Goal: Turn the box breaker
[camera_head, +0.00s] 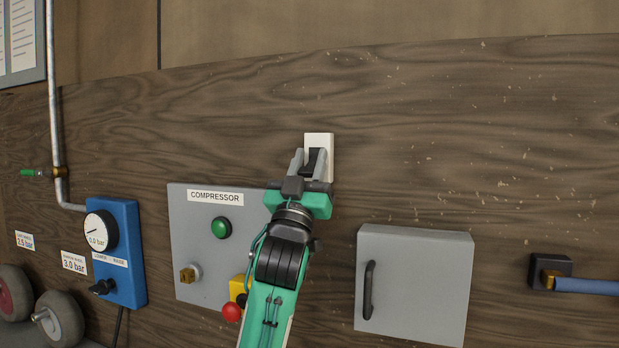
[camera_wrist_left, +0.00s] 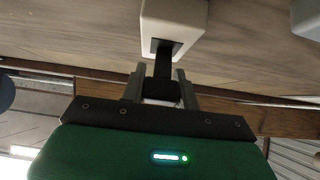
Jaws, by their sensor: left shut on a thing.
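The box breaker (camera_head: 319,141) is a small white box with a black lever (camera_head: 313,160), fixed to the wooden wall above and right of the compressor panel. My left gripper (camera_head: 310,156) reaches up to it, its grey fingers on either side of the black lever and shut on it. In the left wrist view the white box (camera_wrist_left: 172,22) is at the top, and the black lever (camera_wrist_left: 163,66) runs from its slot down between the fingers (camera_wrist_left: 163,82). The lever's tip is partly hidden by the gripper. My right gripper is not in view.
A grey compressor panel (camera_head: 190,235) with a green button, a brass knob and a red button is at lower left of the breaker. A closed grey cabinet (camera_head: 420,285) is at lower right. A blue gauge unit (camera_head: 125,250) stands farther left. The wall around the breaker is bare.

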